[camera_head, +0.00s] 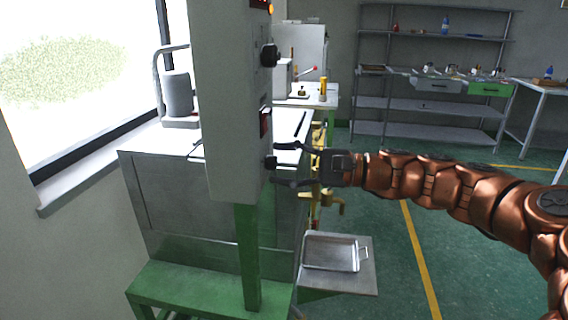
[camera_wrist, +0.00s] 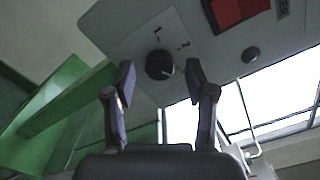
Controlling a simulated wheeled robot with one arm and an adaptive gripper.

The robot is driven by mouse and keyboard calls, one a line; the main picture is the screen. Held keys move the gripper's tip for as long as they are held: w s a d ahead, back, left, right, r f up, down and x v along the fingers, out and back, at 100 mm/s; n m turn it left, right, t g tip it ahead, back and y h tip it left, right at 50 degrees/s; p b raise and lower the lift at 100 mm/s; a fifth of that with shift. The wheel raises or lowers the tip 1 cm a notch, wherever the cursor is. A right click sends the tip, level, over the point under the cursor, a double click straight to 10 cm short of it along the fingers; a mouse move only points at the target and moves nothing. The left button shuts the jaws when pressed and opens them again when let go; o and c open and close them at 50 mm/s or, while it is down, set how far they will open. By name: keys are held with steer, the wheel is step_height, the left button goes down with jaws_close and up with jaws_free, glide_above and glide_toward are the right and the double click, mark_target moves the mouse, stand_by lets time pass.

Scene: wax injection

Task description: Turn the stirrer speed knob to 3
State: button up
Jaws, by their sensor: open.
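A black round knob (camera_wrist: 159,64) with a pale pointer mark sits on the grey panel, with printed numbers around it, in the wrist view. The same low knob (camera_head: 270,162) shows on the side of the tall grey control box in the head view. My gripper (camera_head: 273,164) is open, one finger above and one below the knob. In the wrist view my gripper (camera_wrist: 158,75) has its fingertips left and right of the knob, with visible gaps. The pointer points to the lower right, and the numbers 1 and 2 appear above and right of the knob; a 3 is not readable.
A red switch (camera_wrist: 234,12) and a smaller black knob (camera_wrist: 250,55) are on the same panel. Another black knob (camera_head: 269,55) sits higher on the box. A metal tray (camera_head: 331,252) lies on a low shelf below my arm. Shelves (camera_head: 430,103) stand far back, with open floor before them.

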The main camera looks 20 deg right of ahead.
steer(key=v, duration=1.2)
stand_by(0.6)
steer(key=s+a+f+n+g+h+p, duration=0.3)
steer(key=s+a+n+g, duration=0.15)
steer(key=a, duration=0.55)
steer(key=s+a+f+n+g+h+p, duration=0.25)
steer(key=s+a+g, duration=0.2)
steer(key=a, duration=0.45)
steer(key=s+d+f+n+h+p, duration=0.1)
steer(key=s+d+f+h, duration=0.1)
steer(key=s, duration=0.3)
steer(key=s+d+f+n+g+h+p, duration=0.1)
steer(key=s+d+f+n+h+p, duration=0.1)
steer(key=s+d+f+h, duration=0.1)
steer(key=s+d+f+n+h+p, duration=0.1)
steer(key=s+d+f+n+h, duration=0.1)
steer(key=s+h, duration=0.3)
steer(key=s, duration=0.2)
steer(key=shift+s+d+f+g+p, duration=0.25)
steer(key=shift+s+d+g+p, duration=0.05)
steer(key=shift+g+p, duration=0.1)
steer(key=shift+c, duration=0.3)
